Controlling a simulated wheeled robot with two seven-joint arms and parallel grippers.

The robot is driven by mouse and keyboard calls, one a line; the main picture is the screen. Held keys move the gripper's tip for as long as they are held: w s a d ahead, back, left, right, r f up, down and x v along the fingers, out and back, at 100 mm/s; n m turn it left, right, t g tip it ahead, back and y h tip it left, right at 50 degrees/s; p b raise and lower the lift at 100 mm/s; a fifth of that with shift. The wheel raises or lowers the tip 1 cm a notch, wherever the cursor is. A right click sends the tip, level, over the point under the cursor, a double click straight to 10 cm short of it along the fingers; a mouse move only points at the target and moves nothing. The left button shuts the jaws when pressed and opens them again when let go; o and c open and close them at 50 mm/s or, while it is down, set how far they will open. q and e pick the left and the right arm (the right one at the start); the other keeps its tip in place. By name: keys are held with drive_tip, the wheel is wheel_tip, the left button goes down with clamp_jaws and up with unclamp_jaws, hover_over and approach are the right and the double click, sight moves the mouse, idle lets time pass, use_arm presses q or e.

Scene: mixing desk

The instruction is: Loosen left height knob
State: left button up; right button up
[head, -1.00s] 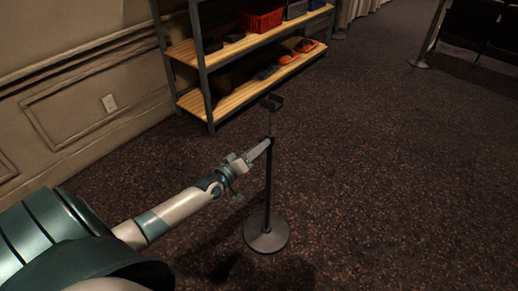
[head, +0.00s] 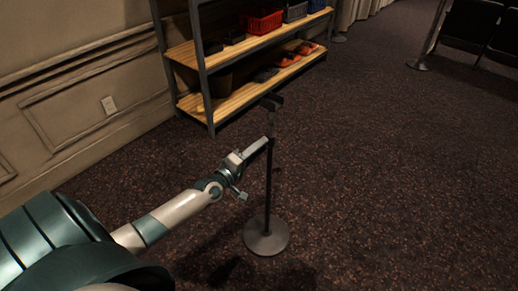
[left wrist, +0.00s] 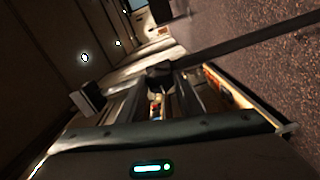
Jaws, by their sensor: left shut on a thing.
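A dark microphone-type stand with a thin upright pole (head: 268,195), a round base (head: 266,238) and a small bracket (head: 271,101) at its top stands on the carpet. My left gripper (head: 268,141) reaches in from the left to the pole's upper part. In the left wrist view, its fingers (left wrist: 158,82) are shut on a small dark knob (left wrist: 158,70) beside the pole, which runs off to the upper right. In the head view the knob is hidden by the fingertips. My right gripper is in neither view.
A metal shelf with wooden boards (head: 225,101) stands behind the stand, holding a red crate (head: 262,22) and orange items (head: 288,59). A panelled wall (head: 75,100) is on the left. The carpet (head: 400,180) to the right is clear.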

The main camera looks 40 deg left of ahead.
use_arm(q)
drive_tip(key=o, duration=1)
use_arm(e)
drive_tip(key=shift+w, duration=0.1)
use_arm(q)
drive_tip(key=shift+o, duration=0.2)
drive_tip(key=s+a+b, duration=0.1)
drive_tip(key=s, duration=1.6)
drive_tip(key=shift+s+a, duration=0.2)
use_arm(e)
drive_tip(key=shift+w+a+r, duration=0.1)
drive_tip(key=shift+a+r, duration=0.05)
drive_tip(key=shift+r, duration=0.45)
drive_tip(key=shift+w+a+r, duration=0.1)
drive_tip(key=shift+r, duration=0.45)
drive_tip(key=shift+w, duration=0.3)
